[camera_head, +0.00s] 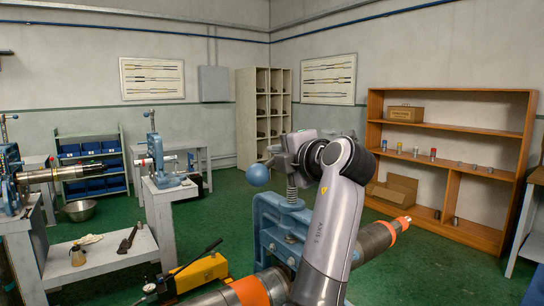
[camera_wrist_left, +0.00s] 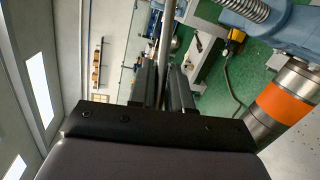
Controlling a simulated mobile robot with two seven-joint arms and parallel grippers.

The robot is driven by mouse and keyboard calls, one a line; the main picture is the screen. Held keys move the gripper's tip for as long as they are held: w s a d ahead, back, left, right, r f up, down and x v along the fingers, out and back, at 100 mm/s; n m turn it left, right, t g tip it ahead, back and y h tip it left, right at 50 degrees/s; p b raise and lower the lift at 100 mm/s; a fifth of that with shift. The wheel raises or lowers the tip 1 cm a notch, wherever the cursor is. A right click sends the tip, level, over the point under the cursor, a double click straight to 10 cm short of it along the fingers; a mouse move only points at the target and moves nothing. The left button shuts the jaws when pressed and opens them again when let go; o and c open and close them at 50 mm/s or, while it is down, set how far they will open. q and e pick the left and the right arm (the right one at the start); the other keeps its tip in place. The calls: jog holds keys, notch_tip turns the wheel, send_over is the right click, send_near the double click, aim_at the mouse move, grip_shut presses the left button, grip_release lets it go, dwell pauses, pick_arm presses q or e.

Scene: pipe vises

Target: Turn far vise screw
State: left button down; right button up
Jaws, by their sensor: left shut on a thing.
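A blue pipe vise (camera_head: 268,217) stands upright in the middle of the head view, with its threaded screw (camera_head: 292,190) rising from its top. It also shows at the upper right of the left wrist view (camera_wrist_left: 285,28). A blue ball (camera_head: 257,175) ends the screw's handle, left of my left gripper (camera_head: 280,161). My left gripper is above the vise, shut on the handle bar (camera_wrist_left: 166,45), which runs between its fingers in the left wrist view. My left forearm hides part of the vise. My right gripper is not in view.
A steel pipe with orange bands (camera_head: 375,242) passes through the vise. A yellow pump (camera_head: 200,273) stands at the lower left. Benches with other blue vises (camera_head: 160,165) are at the left. A wooden shelf (camera_head: 450,150) stands at the right. Green floor lies between.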

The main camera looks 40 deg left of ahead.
pick_arm(q)
jog(key=shift+f, duration=0.3)
jog(key=c, duration=1.2)
grip_release()
jog(key=shift+o, duration=0.2)
jog(key=shift+r, duration=0.2)
